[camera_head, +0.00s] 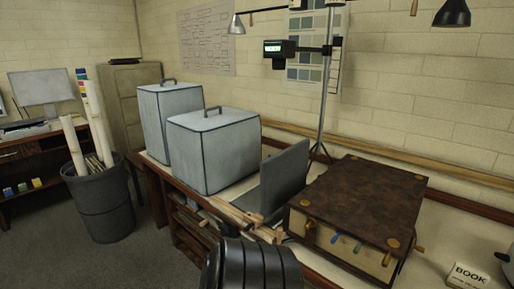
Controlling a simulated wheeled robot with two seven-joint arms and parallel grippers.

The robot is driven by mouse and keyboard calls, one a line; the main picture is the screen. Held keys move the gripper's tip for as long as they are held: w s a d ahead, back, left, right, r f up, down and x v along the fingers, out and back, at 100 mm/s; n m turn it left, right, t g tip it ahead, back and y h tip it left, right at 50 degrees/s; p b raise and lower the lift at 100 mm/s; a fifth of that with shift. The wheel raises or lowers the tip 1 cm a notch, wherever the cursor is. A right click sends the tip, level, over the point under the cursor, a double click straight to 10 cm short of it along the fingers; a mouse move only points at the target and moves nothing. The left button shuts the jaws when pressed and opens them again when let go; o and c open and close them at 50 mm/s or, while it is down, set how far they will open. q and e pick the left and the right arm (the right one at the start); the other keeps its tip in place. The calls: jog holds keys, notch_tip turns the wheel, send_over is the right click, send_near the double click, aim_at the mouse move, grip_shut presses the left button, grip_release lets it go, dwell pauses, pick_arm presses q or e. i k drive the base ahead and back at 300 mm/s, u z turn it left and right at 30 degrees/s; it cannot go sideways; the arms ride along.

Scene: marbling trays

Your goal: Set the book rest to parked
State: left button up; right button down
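A large brown book-like block (365,190) with brass corner studs and several coloured tabs on its front side lies flat on the bench at the right. To its left, a grey panel (284,180) stands tilted beside a light wooden frame (236,215); this looks like the book rest, but I cannot be sure. No marking of a parked setting can be read. A card reading "BOOK" (467,275) stands at the lower right, its smaller line unreadable. A black ribbed part of my arm covers the bottom middle.
Two grey lidded boxes with handles (215,155) (168,112) stand on the bench's left part. A stand with a small display (279,48) rises behind the brown block. A dark bin (101,205) with paper rolls stands on the floor at left. Lamps hang above.

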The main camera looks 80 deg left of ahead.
aim_at(284, 175)
jog(key=u, duration=2)
jog(key=k, duration=0.35)
jog(key=u, duration=0.4)
jog(key=i, duration=0.5)
jog(key=z, duration=1.65)
jog(key=k, duration=0.6)
jog(key=u, duration=0.6)
jog(key=i, duration=0.4)
